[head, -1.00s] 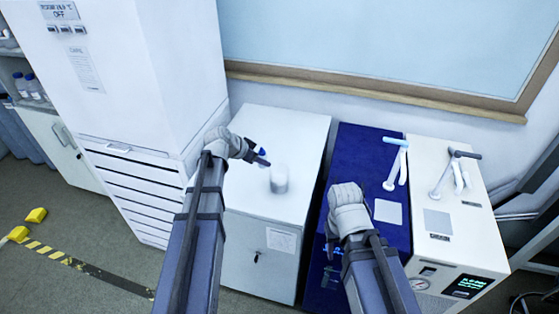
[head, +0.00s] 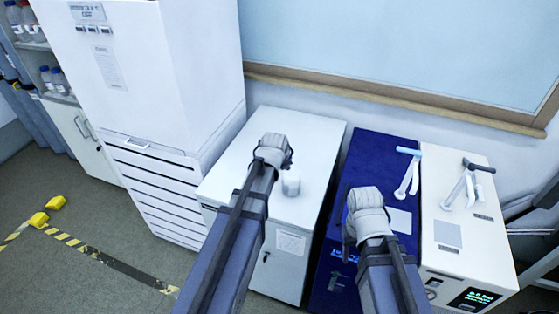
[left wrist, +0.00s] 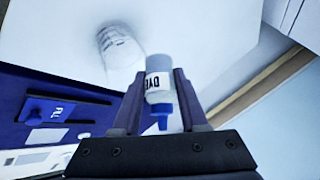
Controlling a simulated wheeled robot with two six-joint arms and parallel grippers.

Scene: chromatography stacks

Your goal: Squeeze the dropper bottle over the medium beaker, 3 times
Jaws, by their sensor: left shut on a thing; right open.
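The dropper bottle (left wrist: 157,84), pale with a DYE label and a blue cap, is between the fingers of my left gripper (left wrist: 158,74), which is shut on it. Its blue tip points to the lower edge of the left wrist view; I cannot tell its exact tilt. In the head view my left wrist hides the bottle. A clear beaker (head: 291,184) stands on the white cabinet, just right of my left wrist; it also shows beyond the bottle in the left wrist view (left wrist: 121,50). My right gripper (head: 347,240) is open, over the blue unit, its fingers mostly hidden.
The white cabinet top (head: 235,175) is otherwise clear. A blue unit (head: 375,160) with a tap-like arm and a white unit (head: 455,205) with a display stand to its right. A tall white cabinet (head: 150,90) stands at left, and a framed wall panel (head: 400,45) is behind.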

